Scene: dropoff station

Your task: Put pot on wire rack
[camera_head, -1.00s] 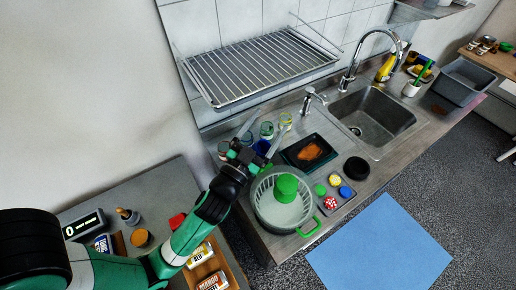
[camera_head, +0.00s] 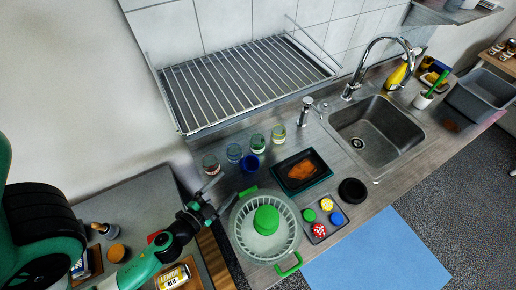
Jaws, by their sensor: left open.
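The pot (camera_head: 242,248) stands on the counter's left part. It is round and pale grey with slatted sides and two green handles, one at the back (camera_head: 249,192) and one at the front right. A green rounded object (camera_head: 266,219) sits inside it. The wire rack (camera_head: 245,78) is fixed to the tiled wall above the counter, and its top looks empty. My left gripper (camera_head: 212,195) is open and empty, just left of the pot's back-left rim and seemingly apart from it. My right gripper is not in view.
Several glasses (camera_head: 234,153) and a blue cup (camera_head: 250,163) stand behind the pot. A dark tray (camera_head: 302,172) with orange food lies to its right, beside a small tray of colored round items (camera_head: 323,219). The sink (camera_head: 375,133) and faucet are farther right.

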